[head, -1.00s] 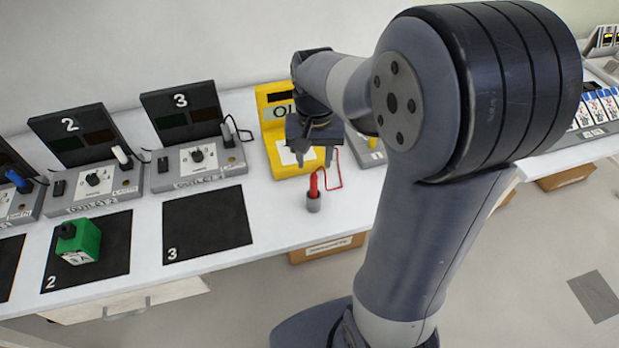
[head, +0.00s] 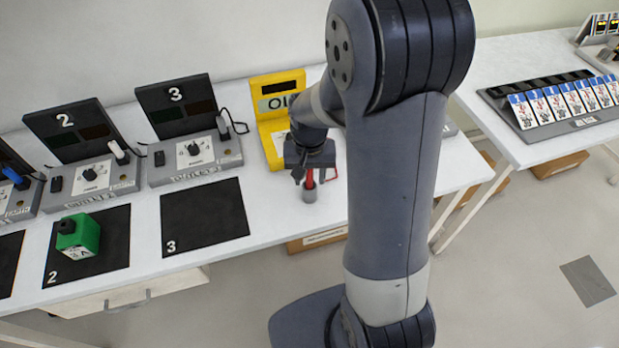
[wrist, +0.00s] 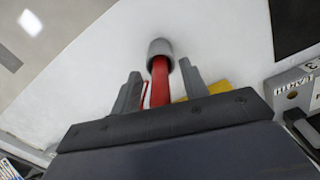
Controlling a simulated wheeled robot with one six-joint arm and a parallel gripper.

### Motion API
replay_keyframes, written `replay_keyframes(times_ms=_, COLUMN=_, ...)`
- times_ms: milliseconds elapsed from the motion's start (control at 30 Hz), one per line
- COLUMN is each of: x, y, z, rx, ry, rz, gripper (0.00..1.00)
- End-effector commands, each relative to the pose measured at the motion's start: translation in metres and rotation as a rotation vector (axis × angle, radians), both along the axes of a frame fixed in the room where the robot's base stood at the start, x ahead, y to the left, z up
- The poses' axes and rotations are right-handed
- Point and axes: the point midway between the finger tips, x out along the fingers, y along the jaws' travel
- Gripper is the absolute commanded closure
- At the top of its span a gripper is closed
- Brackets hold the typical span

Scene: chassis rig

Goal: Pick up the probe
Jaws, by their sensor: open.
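The red probe (head: 309,179) stands upright in a small grey holder (head: 309,193) on the white table, in front of the yellow meter. My gripper (head: 309,180) is just above the holder, with its fingers down around the upper part of the probe. In the wrist view the red shaft of the probe (wrist: 160,82) lies between the two open fingers of my gripper (wrist: 158,84), with gaps on both sides. The grey holder (wrist: 160,48) shows beyond the fingertips. The probe's top end is hidden by my gripper.
The yellow meter (head: 277,85) stands close behind my gripper, partly hidden by it. Grey consoles 2 (head: 92,186) and 3 (head: 196,162) and black mats (head: 205,216) lie to the left. A green block (head: 78,236) sits on mat 2. The table's front edge is near the holder.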

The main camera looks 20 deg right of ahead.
Motion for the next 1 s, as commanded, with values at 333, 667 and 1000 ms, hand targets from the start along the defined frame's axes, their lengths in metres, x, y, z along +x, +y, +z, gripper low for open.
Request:
replay_keyframes(times_ms=333, x=-0.0001, y=0.0000, z=0.0003, rx=0.000, ry=0.000, rz=0.000, gripper=0.80)
replay_keyframes(times_ms=667, x=-0.0001, y=0.0000, z=0.0004, rx=0.000, ry=0.000, rz=0.000, gripper=1.00)
replay_keyframes(times_ms=1000, x=0.0005, y=0.0001, z=0.0092, rx=0.000, ry=-0.002, rz=0.000, gripper=1.00)
